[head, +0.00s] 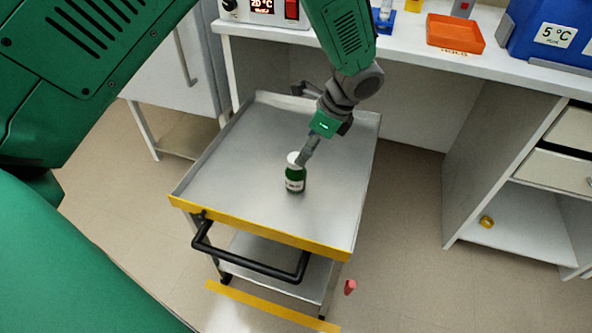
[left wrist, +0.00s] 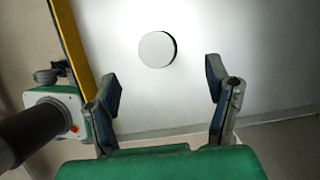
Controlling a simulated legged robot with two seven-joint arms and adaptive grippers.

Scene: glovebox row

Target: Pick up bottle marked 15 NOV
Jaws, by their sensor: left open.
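A dark green bottle (head: 295,184) with a white cap and a pale label stands upright on the metal cart top (head: 235,170). The label's writing is too small to read. My left gripper (head: 309,150) is just above and beside the cap, tilted down towards it. In the left wrist view my left gripper (left wrist: 163,80) is open with nothing between its fingers. The round white cap (left wrist: 156,49) shows beyond and between the fingertips. Whether a finger touches the bottle cannot be told. My right gripper is not in view.
The cart has a yellow front edge (head: 262,236) and a black handle (head: 250,266). The rest of its top is clear. Behind is a white bench (head: 420,62) with an orange tray (head: 455,34) and a blue box (head: 552,30). A pink object (head: 350,287) is low beside the cart.

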